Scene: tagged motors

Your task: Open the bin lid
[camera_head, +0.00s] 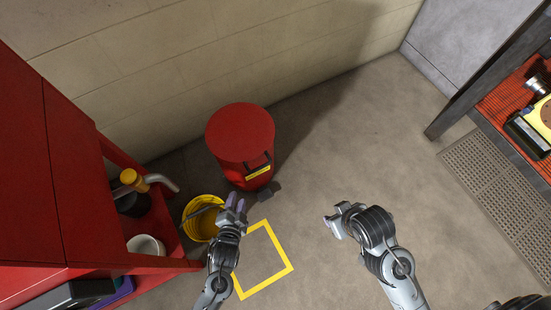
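The red bin (234,165) stands on the floor by the wall, and its round red lid (240,130) lies flat on top, shut. My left gripper (236,203) is just below and in front of the bin, apart from the lid as far as I can tell. Its two fingers point up toward the bin with a small gap between them, and nothing shows between them. My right gripper (331,220) is over the floor to the right, pointing left, its fingertips small and unclear.
A yellow bucket (192,226) stands left of my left gripper. A red shelf unit (75,190) with pots fills the left side. A yellow square outline (283,252) marks the floor. A workbench (485,118) stands at the right. Floor between bin and bench is clear.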

